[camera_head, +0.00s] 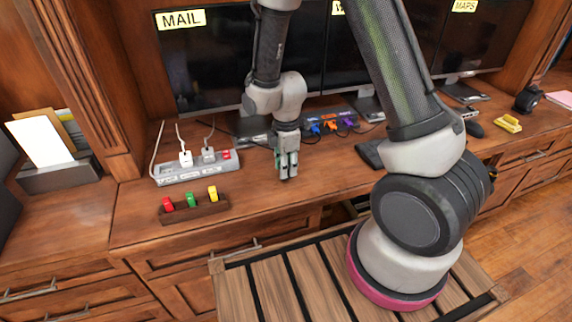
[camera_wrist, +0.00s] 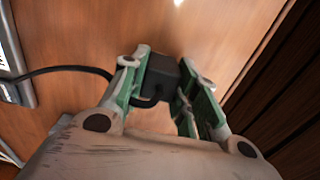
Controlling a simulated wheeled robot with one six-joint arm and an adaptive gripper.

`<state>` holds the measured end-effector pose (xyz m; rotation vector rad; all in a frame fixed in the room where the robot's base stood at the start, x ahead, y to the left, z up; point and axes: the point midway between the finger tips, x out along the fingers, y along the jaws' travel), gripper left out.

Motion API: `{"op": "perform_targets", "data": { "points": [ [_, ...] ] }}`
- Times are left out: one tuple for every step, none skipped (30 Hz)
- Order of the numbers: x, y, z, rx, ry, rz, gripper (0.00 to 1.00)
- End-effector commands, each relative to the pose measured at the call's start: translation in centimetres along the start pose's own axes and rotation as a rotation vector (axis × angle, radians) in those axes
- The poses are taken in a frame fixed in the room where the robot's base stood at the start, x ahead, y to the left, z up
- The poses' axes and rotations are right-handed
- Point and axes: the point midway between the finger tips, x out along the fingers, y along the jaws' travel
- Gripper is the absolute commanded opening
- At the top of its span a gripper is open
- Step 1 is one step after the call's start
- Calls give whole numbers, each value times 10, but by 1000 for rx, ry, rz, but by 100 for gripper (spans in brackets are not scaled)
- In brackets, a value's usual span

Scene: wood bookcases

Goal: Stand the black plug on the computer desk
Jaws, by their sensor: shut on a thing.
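My gripper (camera_head: 287,168) points down just above the wooden computer desk (camera_head: 250,210), right of the power strip. In the wrist view my gripper (camera_wrist: 168,88) has its green-padded fingers shut on the black plug (camera_wrist: 161,75), a dark block between the fingertips. A black cord (camera_wrist: 70,70) runs from the plug to the left. In the head view the plug is mostly hidden by the fingers. I cannot tell whether the plug touches the desk.
A grey power strip (camera_head: 195,171) holding white plugs lies left of my gripper. A small wooden holder (camera_head: 194,214) with red, green and yellow pieces stands in front of it. A hub (camera_head: 330,125) with coloured plugs and monitors (camera_head: 225,70) stand behind. Desk around my gripper is bare.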

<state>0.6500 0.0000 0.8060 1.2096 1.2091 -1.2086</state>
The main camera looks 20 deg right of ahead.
Motion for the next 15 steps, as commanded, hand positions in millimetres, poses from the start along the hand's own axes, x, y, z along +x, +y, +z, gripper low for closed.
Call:
{"op": "perform_targets", "data": {
  "points": [
    [0, 0, 0, 0, 0, 0, 35],
    [0, 0, 0, 0, 0, 0, 41],
    [0, 0, 0, 0, 0, 0, 48],
    [0, 0, 0, 0, 0, 0, 51],
    [0, 0, 0, 0, 0, 0, 51],
    [0, 0, 0, 0, 0, 0, 51],
    [0, 0, 0, 0, 0, 0, 51],
    [0, 0, 0, 0, 0, 0, 51],
    [0, 0, 0, 0, 0, 0, 51],
    [0, 0, 0, 0, 0, 0, 51],
    [0, 0, 0, 0, 0, 0, 51],
    [0, 0, 0, 0, 0, 0, 51],
    [0, 0, 0, 0, 0, 0, 51],
    [-2, 0, 0, 0, 0, 1, 51],
    [-4, 0, 0, 0, 0, 1, 51]
  ]
}}
